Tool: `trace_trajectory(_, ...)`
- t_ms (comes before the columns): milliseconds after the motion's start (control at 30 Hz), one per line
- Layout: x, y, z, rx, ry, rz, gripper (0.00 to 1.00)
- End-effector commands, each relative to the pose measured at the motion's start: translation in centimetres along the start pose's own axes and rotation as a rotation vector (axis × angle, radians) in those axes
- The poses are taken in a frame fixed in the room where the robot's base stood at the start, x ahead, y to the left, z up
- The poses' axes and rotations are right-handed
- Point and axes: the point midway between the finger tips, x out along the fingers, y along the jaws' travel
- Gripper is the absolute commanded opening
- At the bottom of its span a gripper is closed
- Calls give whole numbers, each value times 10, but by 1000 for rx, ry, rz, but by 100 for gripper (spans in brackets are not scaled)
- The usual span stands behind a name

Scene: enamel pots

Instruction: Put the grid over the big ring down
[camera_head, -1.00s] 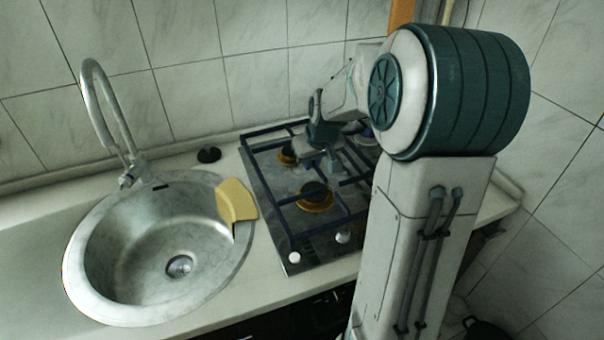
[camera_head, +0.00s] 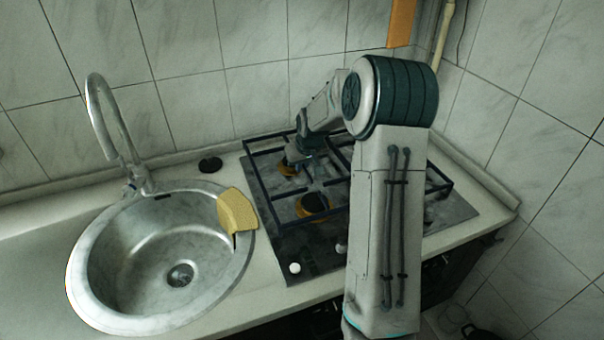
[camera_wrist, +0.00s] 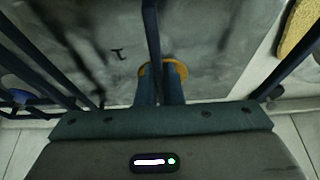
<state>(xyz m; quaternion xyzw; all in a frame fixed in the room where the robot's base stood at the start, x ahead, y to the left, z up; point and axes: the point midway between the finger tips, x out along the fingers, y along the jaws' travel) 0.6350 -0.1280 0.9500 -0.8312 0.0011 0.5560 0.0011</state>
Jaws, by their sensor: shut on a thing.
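The grid (camera_head: 264,192), a dark blue frame of bars, is over the left part of the hob in the head view. My gripper (camera_head: 297,160) is near its back part, pointing down. In the wrist view my gripper (camera_wrist: 160,84) is shut on a middle bar of the grid (camera_wrist: 152,35). Dark bar shadows fall on the hob there, apart from the bars, so the grid seems lifted. The big ring, a brass-coloured burner ring (camera_head: 313,207), lies within the grid's outline at the front. A smaller ring (camera_head: 286,171) is behind it, partly hidden by my gripper.
A round steel sink (camera_head: 160,260) with a tall tap (camera_head: 105,120) is left of the hob (camera_head: 315,262). A yellow cloth or sponge (camera_head: 237,211) lies on the sink's right rim. A black round lid (camera_head: 210,164) is on the counter behind. Tiled walls close the back and right.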

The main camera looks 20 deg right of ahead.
Motion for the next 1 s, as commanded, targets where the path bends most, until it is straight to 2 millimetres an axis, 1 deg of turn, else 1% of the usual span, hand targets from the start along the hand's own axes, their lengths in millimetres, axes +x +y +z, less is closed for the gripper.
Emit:
trace_trajectory(33,0,0,-4,0,5,2,0)
trace_trajectory(167,7,0,-2,0,2,1,0)
trace_trajectory(300,24,0,6,0,0,0,0)
trace_trajectory(433,36,0,10,-1,3,1,0)
trace_trajectory(867,42,0,13,0,5,2,0)
trace_trajectory(900,43,0,14,0,0,1,15)
trace_trajectory(933,42,0,14,0,0,1,24)
trace_trajectory(967,42,0,14,0,0,1,29)
trace_trajectory(1000,42,0,14,0,0,1,29)
